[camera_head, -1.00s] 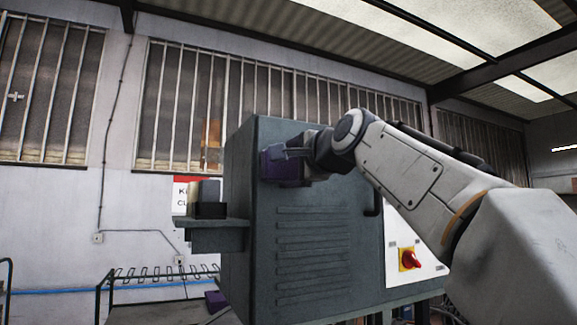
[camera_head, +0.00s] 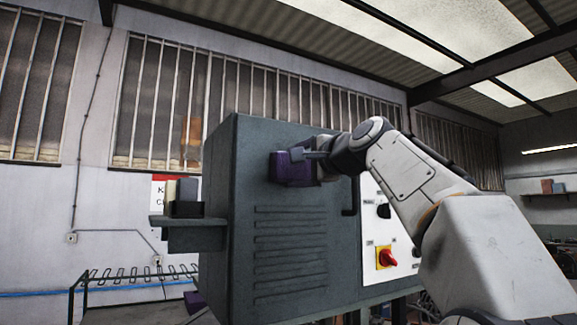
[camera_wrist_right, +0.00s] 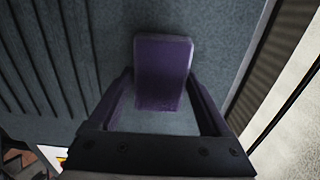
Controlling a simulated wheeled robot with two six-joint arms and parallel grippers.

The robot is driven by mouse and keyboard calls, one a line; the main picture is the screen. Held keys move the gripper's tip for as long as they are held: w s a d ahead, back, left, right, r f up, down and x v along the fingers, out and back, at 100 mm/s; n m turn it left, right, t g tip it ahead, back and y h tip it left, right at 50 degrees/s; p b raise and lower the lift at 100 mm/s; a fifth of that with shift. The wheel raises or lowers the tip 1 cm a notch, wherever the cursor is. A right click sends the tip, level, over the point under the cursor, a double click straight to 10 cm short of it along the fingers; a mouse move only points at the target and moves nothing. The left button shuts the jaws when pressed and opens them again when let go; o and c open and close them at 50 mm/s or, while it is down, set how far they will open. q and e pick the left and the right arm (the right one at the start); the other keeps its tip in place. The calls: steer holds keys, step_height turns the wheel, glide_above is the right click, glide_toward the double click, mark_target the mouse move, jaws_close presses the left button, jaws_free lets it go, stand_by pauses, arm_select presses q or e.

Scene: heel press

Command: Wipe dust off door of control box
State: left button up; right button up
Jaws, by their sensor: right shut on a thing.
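The control box (camera_head: 222,165) is dark grey, and its door (camera_head: 300,222) with louvre slots faces me. My right gripper (camera_head: 312,160) is at the upper part of the door, above the slots. It is shut on a purple block-like wiper (camera_head: 287,168). In the right wrist view the purple wiper (camera_wrist_right: 163,72) sits between the two fingers, against or very close to the grey door surface (camera_wrist_right: 105,40). I cannot tell for certain whether it touches. No distinct dust patch can be made out. My left gripper is not in view.
A black handle (camera_head: 348,198) is on the door's right edge. A white panel with a red and yellow switch (camera_head: 386,258) is to its right. A shelf (camera_head: 188,222) juts from the box's left side. A rack (camera_head: 140,275) stands lower left.

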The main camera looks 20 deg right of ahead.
mark_target(259, 167)
steer(key=shift+w+d+f, duration=0.1)
steer(key=shift+w+d, duration=0.1)
steer(key=shift+d, duration=0.9)
steer(key=shift+w+d+f, duration=0.1)
steer(key=shift+w+d, duration=0.05)
steer(key=shift+d, duration=0.9)
steer(key=shift+a, duration=0.1)
steer(key=shift+s+a+r, duration=0.1)
steer(key=shift+s+a, duration=0.2)
steer(key=shift+a, duration=1.6)
steer(key=shift+s+a+f, duration=0.1)
steer(key=shift+s+a, duration=0.25)
steer(key=shift+a, duration=1.5)
steer(key=shift+s+a+r, duration=0.1)
steer(key=shift+s+a, duration=0.2)
steer(key=shift+a, duration=1.6)
steer(key=shift+s, duration=0.1)
steer(key=shift+s, duration=0.25)
steer(key=shift+s+d+b, duration=0.2)
steer(key=shift+s+b, duration=0.1)
steer(key=shift+s, duration=0.55)
steer(key=shift+s+d+b, duration=0.15)
steer(key=shift+s+b, duration=0.2)
steer(key=shift+s, duration=0.55)
steer(key=shift+s+d+b, duration=0.2)
steer(key=shift+s+b, duration=0.1)
steer(key=shift+s, duration=0.55)
